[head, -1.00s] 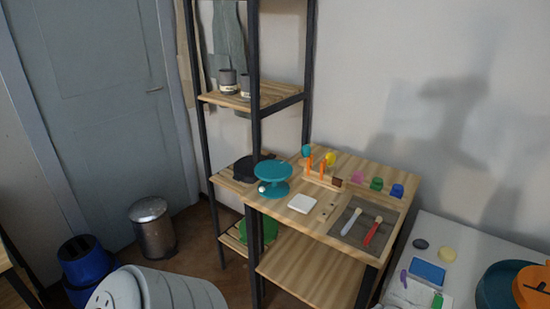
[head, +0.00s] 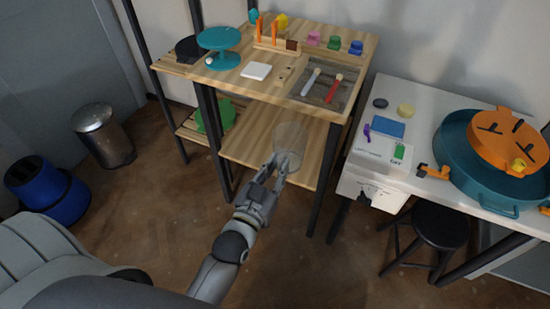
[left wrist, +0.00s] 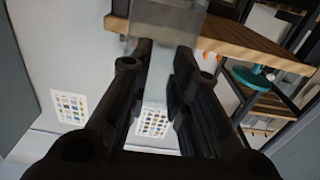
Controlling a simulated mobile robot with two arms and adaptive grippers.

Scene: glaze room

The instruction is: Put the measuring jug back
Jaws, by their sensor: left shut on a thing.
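The measuring jug (head: 290,142) is a clear, see-through vessel. My left gripper (head: 279,164) is shut on it, coming from below in the head view. The jug appears in front of the lower shelf (head: 248,152) of the wooden bench; I cannot tell whether it touches the shelf. In the left wrist view the clear jug (left wrist: 168,24) shows at the top, between the dark fingers of my left gripper (left wrist: 165,52). Its contents, if any, cannot be made out. My right gripper is not in view.
A white table (head: 450,182) stands right, with a teal basin (head: 453,144). A black stool (head: 441,227) is below. Much of the lower shelf is bare.

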